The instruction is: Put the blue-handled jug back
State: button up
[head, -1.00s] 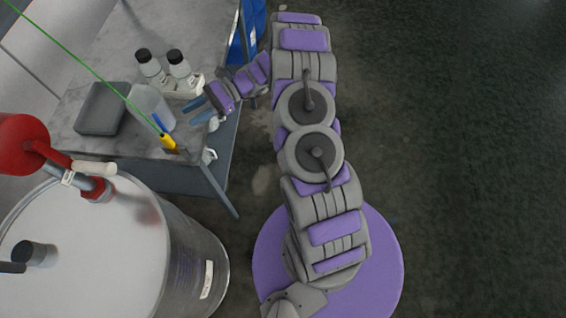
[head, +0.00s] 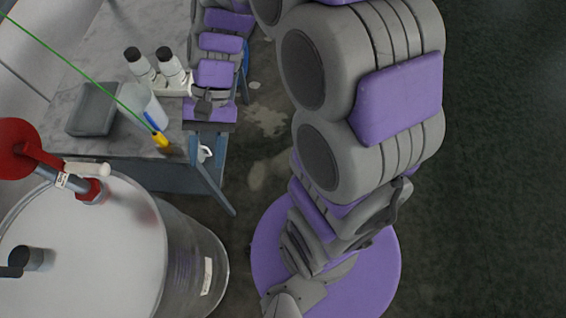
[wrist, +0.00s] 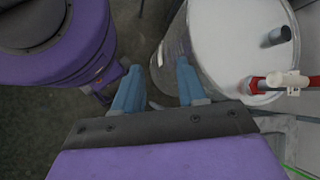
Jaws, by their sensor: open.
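A translucent whitish jug (head: 154,108) stands on the grey marbled bench top in the head view. A blue strip (head: 151,121), seemingly its handle, shows on its near side. My gripper (head: 209,122) is over the bench's right edge, to the right of the jug and apart from it. The jug cannot be made out in the wrist view.
A large drum (head: 90,235) with red fitting stands nearer. Floor at right is clear.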

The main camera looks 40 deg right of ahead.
jog(key=s+d+r+n+t+h, duration=0.2)
jog(key=s+d+h, duration=0.4)
jog(key=s+d, duration=0.3)
jog(key=s+n+t, duration=0.1)
jog(key=s+n, duration=0.1)
jog(key=s, duration=0.1)
jog(key=shift+s+d+t, duration=0.15)
jog(key=shift+d+t, duration=0.15)
jog(key=shift+d, duration=0.1)
jog(key=shift+a, duration=0.15)
dwell(0.5)
